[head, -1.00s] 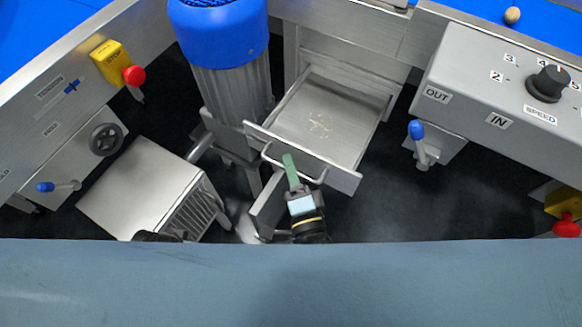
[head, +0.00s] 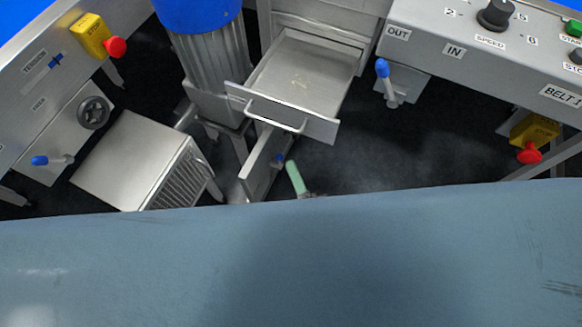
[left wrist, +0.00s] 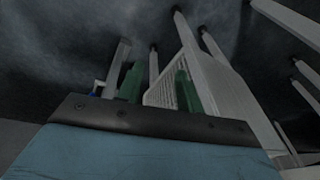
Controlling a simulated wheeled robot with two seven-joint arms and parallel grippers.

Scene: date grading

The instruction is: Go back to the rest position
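My right gripper (head: 295,179) shows only as a green finger above the edge of my blue-grey body, low in the middle of the head view. It is just below the open metal drawer (head: 318,131) and apart from the drawer's handle. The rest of it is hidden, so I cannot tell its opening. My left gripper (left wrist: 158,88) shows in the left wrist view as two green fingers standing apart with nothing seen between them. It is hidden in the head view.
The drawer holds a few pale specks. A blue-topped ribbed cylinder (head: 205,65) stands left of it. A vented metal box (head: 125,160) is at left. Control panels with knobs and red stop buttons (head: 115,47) flank both sides. Dark floor (head: 400,150) is clear at right.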

